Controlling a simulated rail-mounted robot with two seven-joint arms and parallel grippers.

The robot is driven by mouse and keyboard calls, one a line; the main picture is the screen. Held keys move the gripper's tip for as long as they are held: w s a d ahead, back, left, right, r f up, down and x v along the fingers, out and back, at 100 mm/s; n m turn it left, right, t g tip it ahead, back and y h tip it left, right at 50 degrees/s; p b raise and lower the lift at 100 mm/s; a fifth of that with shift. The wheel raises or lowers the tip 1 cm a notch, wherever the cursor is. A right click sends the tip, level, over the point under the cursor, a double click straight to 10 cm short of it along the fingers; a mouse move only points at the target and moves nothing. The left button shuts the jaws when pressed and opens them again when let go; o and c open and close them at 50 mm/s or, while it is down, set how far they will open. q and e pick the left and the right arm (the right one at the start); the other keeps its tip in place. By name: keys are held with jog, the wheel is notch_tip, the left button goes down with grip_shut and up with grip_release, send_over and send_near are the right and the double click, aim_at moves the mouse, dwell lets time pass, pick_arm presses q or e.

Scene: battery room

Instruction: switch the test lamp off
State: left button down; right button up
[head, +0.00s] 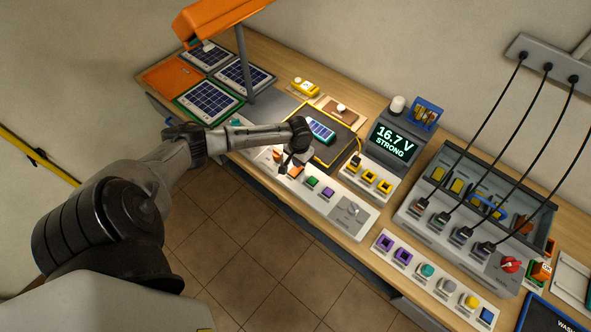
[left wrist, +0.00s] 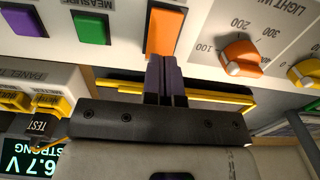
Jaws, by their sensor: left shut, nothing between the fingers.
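An orange lamp head (head: 222,16) on a grey post (head: 243,65) hangs over the bench at the top of the head view. Its lit side is hidden. A white control panel (head: 376,208) lies along the bench's front edge. My left gripper (head: 285,172) is shut and points down at the panel. In the left wrist view its closed fingertips (left wrist: 163,58) are at the lower edge of an orange button (left wrist: 166,30). I cannot tell whether they touch it. Green (left wrist: 91,28) and purple (left wrist: 22,22) buttons sit beside it. The orange button's label is hidden.
An orange knob (left wrist: 238,56) on a light dial is close to the fingers. A small solar panel (head: 321,129) lies behind the controls. A meter (head: 393,142) reads 16.7 V STRONG. A charger rack with several black cables (head: 507,92) stands to the right.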

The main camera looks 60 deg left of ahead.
pick_arm(q)
jog(key=shift+f, duration=0.65)
jog(key=shift+f+b, duration=0.3)
jog(key=shift+b, duration=0.1)
jog(key=shift+r, duration=0.15)
dwell(0.3)
notch_tip(320, 180, up, 7)
jog(key=p, duration=0.8)
dwell(0.5)
